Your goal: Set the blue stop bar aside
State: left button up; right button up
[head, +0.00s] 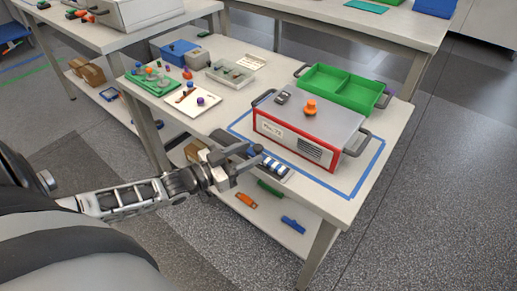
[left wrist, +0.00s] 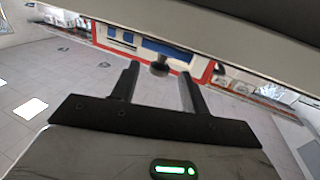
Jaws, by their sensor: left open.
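The cycler is a grey box with a red-framed front (head: 297,145) on the near table. At its front left is a low holder (head: 284,175) with blue and white parts. In the left wrist view a blue bar (left wrist: 168,48) lies along the red-framed front, with a dark round knob (left wrist: 160,68) at its near side. My left gripper (head: 250,158) is open at the holder's left end and partly hides it. In the left wrist view its two fingers (left wrist: 158,76) stand either side of the knob, with nothing clamped. My right gripper is out of view.
Blue tape (head: 350,193) outlines the cycler's place. A green two-part tray (head: 342,72) stands behind it. A white board (head: 190,103) and a green board with small parts are at the left. The lower shelf (head: 238,208) holds orange, green and blue pieces.

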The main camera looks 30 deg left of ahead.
aim_at(256, 148)
pick_arm(q)
jog(key=shift+x, duration=2)
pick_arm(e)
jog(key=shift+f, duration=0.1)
